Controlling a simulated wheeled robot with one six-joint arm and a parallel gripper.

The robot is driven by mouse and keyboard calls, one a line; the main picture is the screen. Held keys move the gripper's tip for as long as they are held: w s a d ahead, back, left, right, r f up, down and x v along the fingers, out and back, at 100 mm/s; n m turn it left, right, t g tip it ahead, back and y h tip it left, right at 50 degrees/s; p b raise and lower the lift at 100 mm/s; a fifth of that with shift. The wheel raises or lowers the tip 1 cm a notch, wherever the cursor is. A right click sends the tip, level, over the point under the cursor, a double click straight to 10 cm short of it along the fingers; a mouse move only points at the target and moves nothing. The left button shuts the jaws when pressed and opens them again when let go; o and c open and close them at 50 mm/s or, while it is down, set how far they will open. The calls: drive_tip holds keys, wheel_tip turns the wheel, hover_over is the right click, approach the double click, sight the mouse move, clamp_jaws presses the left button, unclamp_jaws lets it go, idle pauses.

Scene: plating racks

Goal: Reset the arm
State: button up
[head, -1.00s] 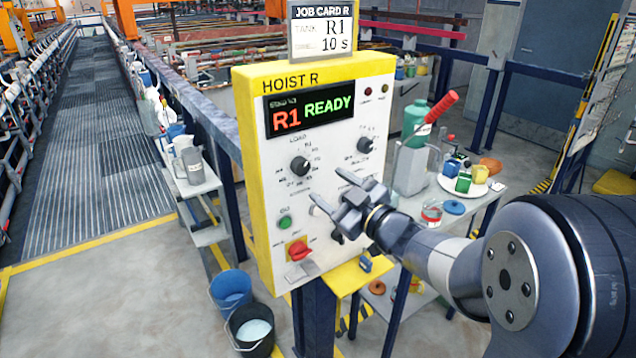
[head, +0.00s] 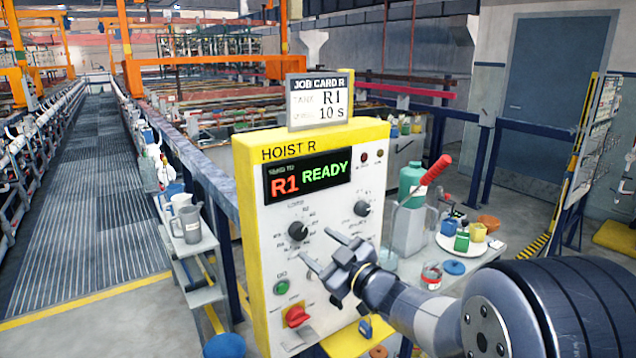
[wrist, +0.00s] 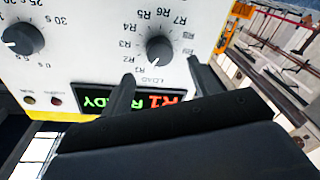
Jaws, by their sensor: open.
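My gripper (head: 318,250) is open and empty in front of the lower middle of the hoist control panel (head: 322,215). Its two fingers point toward the panel face; I cannot tell whether they touch it. The panel display (head: 308,175) reads R1 READY. The load knob (head: 298,230) is at the left of the panel and a second knob (head: 362,208) at the upper right. A green button (head: 281,287) and a red switch (head: 296,316) sit at the lower left. In the wrist view the load knob (wrist: 160,50) shows upside down between the two fingers.
A shelf with jugs (head: 187,222) stands left. The grated walkway (head: 85,200) is clear.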

sight(301, 233)
drive_tip(key=p+x, duration=0.1)
drive_tip(key=x, duration=0.4)
drive_tip(key=shift+w+a, duration=0.3)
drive_tip(key=shift+s+d, duration=0.1)
